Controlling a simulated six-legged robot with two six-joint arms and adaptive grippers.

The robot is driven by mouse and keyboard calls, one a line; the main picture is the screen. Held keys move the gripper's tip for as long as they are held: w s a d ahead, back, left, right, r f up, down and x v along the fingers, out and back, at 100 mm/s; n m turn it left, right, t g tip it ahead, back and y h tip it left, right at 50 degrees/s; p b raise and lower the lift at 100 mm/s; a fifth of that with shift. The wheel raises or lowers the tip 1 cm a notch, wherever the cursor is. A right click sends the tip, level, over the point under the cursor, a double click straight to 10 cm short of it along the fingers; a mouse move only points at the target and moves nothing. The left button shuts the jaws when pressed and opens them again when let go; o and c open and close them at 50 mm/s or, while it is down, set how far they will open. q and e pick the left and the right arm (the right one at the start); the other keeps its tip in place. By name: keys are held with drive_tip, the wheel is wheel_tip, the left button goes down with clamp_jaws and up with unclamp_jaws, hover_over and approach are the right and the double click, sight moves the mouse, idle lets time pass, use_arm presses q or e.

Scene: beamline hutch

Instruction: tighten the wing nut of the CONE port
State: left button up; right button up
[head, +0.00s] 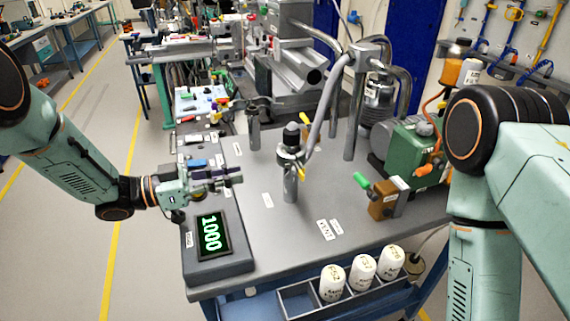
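My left gripper (238,176) reaches in from the left, just above the gauge box with the green digits. Its two grey fingers look apart, with nothing seen between them. An upright metal port (290,185) stands near the middle of the table, right of the gripper and apart from it. It has a dark cap (291,135) and yellow clamp parts at its side. A second short post with a clamp (255,132) stands farther back. I cannot read which port is marked CONE, and the wing nut is too small to make out surely. My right gripper is out of view.
The gauge box (190,262) reads 1000 at the table's front left. A green pump (412,150) and a brown valve block with a green handle (382,205) stand right. A bent pipe (328,105) rises behind the middle port. White bottles (362,272) stand in a front tray.

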sight(290, 170)
use_arm(q)
drive_tip(key=x, duration=1.1)
drive_tip(key=shift+d, duration=0.25)
drive_tip(key=shift+s+a, duration=0.1)
drive_tip(key=shift+a, duration=0.2)
clamp_jaws()
drive_tip(key=shift+d, duration=0.1)
drive_tip(key=shift+d, duration=0.1)
